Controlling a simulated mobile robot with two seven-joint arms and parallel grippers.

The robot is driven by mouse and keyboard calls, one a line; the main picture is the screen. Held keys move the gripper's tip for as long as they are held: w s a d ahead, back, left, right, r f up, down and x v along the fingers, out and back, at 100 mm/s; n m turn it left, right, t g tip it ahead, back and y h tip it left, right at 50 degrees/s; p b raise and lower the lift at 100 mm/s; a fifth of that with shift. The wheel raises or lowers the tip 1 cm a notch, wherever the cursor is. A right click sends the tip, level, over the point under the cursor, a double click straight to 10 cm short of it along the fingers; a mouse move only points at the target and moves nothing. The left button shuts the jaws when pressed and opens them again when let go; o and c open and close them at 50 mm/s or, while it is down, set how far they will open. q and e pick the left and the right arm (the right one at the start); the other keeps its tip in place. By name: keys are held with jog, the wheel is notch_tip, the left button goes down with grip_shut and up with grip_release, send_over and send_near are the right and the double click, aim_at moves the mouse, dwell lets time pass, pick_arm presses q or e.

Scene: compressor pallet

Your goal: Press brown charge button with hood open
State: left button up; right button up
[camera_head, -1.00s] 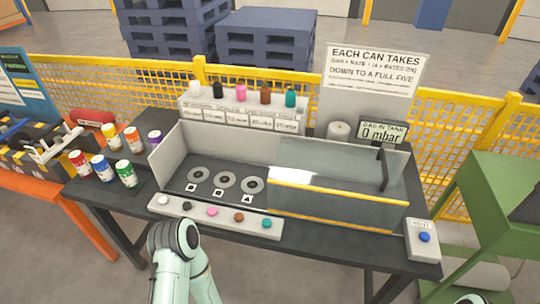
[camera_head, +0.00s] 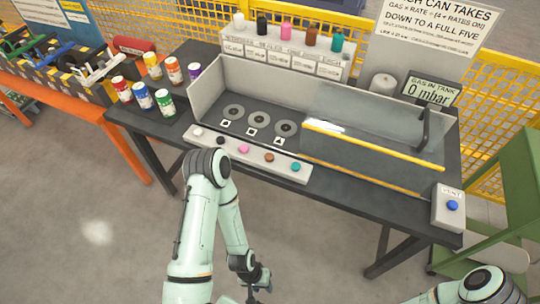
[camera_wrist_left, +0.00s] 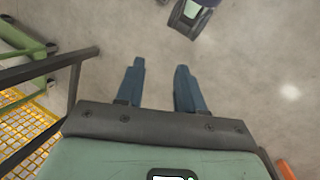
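The brown button (camera_head: 269,158) sits in a row on the pale button strip (camera_head: 215,147) at the front of the bench, between the pink and teal buttons. The clear hood (camera_head: 365,130) with yellow edges is at the right of the grey trough. The left part, with three round seats (camera_head: 260,119), is uncovered. My left gripper (camera_head: 258,285) is low in front of the bench, over the floor and well away from the buttons. In the left wrist view its two blue fingers (camera_wrist_left: 160,88) are apart with nothing between them. My right gripper is out of view; only my right arm shows.
Several coloured cans (camera_head: 143,96) stand at the bench's left. Bottles in several colours (camera_head: 286,30) stand on a labelled rack behind the trough. A display (camera_head: 431,91) reads 0 mbar. A box with a blue button (camera_head: 452,205) is at the right front corner. A green stand (camera_head: 520,190) is farther right.

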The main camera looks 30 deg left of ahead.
pick_arm(q)
grip_shut()
dwell(1.5)
